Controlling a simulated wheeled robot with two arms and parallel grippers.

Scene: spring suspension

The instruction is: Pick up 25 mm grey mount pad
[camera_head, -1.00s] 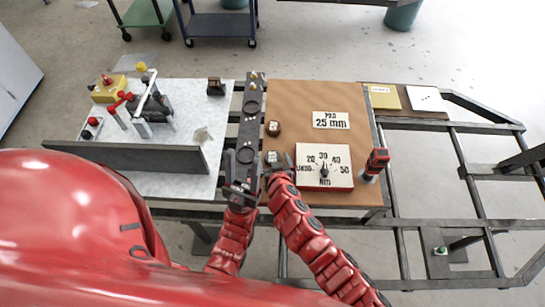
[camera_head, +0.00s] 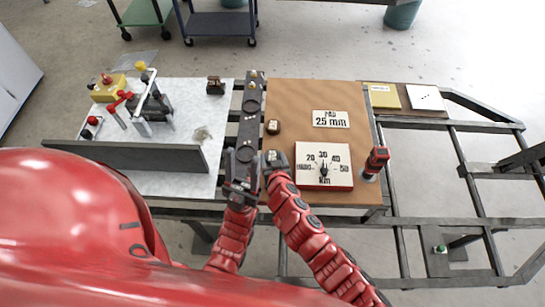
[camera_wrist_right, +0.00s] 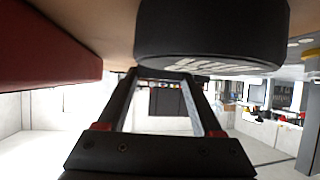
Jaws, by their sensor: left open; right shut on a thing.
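A small dark block, apparently a mount pad (camera_head: 275,156), lies at the left edge of the brown mat, at the tips of my right gripper (camera_head: 272,166). The right gripper is shut on it. In the right wrist view the pad (camera_wrist_right: 210,30) looms large and dark, with unreadable pale lettering on its lower edge, at the right gripper's fingertips (camera_wrist_right: 165,73). A second small dark pad (camera_head: 273,127) sits farther back on the mat, apart from the gripper. My left gripper (camera_head: 240,162) is open over the dark rail, left of the right one. Neither pad's size is legible.
A "25 mm" card (camera_head: 331,119) and a dial board (camera_head: 324,167) lie on the brown mat (camera_head: 310,95). A red-topped tool (camera_head: 376,162) stands at its right edge. The dark rail (camera_head: 250,120) separates it from the white board (camera_head: 185,150) with clamps and a grey wall.

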